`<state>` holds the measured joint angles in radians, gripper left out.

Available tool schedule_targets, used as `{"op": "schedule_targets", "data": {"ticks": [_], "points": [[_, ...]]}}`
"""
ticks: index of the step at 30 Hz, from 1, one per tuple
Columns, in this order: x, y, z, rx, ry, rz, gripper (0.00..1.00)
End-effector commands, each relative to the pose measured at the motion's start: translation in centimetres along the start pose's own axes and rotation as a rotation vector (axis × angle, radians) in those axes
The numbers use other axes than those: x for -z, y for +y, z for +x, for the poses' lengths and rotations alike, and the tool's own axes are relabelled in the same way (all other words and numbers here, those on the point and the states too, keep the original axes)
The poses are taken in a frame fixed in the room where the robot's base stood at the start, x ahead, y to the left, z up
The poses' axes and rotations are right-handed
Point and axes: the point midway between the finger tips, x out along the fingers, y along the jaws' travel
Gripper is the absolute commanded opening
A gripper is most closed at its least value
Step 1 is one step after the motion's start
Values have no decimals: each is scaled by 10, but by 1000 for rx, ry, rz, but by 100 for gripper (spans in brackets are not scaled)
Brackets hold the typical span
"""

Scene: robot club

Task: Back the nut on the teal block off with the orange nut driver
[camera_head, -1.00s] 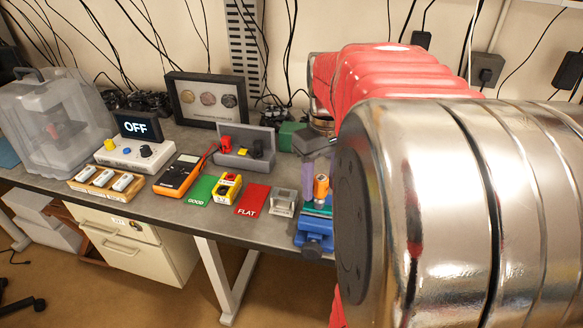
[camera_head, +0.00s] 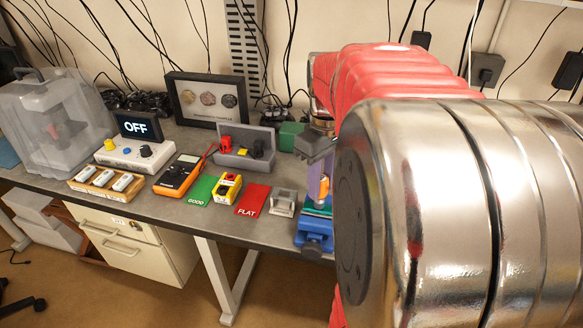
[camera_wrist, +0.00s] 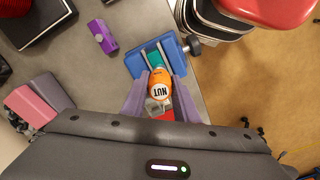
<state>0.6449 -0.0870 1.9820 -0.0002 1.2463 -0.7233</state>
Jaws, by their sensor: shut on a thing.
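The orange nut driver (camera_wrist: 159,84), marked NUT, sits between the two purple fingers of my gripper (camera_wrist: 160,92) in the wrist view. My gripper is shut on it. In the head view my gripper (camera_head: 322,188) holds the driver (camera_head: 324,188) roughly upright above the blue vise (camera_head: 314,243), and one finger covers part of the handle. The teal block (camera_wrist: 153,57) is in the blue vise (camera_wrist: 137,66) in the wrist view. The nut and the driver's lower end are hidden, so I cannot tell whether they are engaged.
A grey stand (camera_head: 283,203) is just left of the vise. Left of it lie a red FLAT card (camera_head: 252,200), a yellow tester (camera_head: 227,187) and a green GOOD card (camera_head: 200,190). A purple object (camera_wrist: 102,37) lies near the vise. The bench's front edge is close.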

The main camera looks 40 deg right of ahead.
Motion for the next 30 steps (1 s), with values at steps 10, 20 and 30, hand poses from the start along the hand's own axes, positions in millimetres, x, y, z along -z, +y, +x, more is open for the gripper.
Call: {"op": "schedule_targets", "data": {"ticks": [10, 20, 30], "points": [[0, 0, 0, 1, 0, -269, 4], [0, 0, 0, 1, 0, -525, 4], [0, -1, 0, 2, 0, -786, 4]]}}
